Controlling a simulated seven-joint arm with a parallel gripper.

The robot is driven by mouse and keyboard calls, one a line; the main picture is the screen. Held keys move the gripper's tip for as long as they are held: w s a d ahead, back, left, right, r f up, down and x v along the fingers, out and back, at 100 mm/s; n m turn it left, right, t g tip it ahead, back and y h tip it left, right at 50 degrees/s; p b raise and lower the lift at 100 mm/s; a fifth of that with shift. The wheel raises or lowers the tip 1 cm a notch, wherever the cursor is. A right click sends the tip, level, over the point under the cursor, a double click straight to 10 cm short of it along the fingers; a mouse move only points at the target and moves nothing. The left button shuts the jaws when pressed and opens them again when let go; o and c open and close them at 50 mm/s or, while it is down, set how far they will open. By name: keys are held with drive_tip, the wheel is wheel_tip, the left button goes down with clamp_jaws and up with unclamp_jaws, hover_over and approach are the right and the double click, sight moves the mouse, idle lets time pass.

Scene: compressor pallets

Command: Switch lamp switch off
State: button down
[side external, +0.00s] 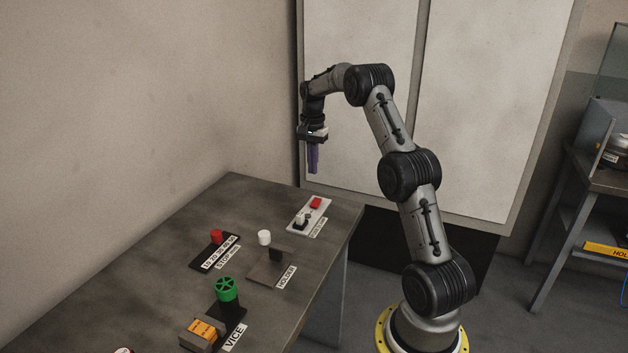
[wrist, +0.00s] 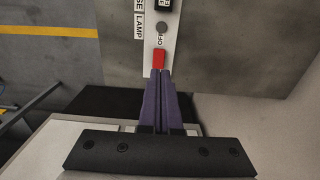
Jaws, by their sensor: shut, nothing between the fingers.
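The lamp switch is a pale plate (side external: 322,208) at the far right corner of the table, with a red block (side external: 316,203) at its far end and a black part with a light knob (side external: 300,218) nearer the camera. In the wrist view the red block (wrist: 159,59) lies just beyond my fingertips, with a grey round knob (wrist: 162,29), "OFF" lettering and a "LAMP" label above it. My gripper (side external: 313,172) points down with its purple fingers together and empty, held above the plate's far end and apart from it. In the wrist view the fingertips (wrist: 158,72) appear near the red block.
On the table (side external: 180,230) stand a red button on a labelled black plate (side external: 205,258), a white cylinder (side external: 264,237), a holder plate (side external: 265,272) and a vice with a green wheel (side external: 227,289). A wall panel (side external: 470,120) rises behind my arm.

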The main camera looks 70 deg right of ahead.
drive_tip(key=shift+a+r, duration=0.2)
drive_tip(key=shift+r, duration=1)
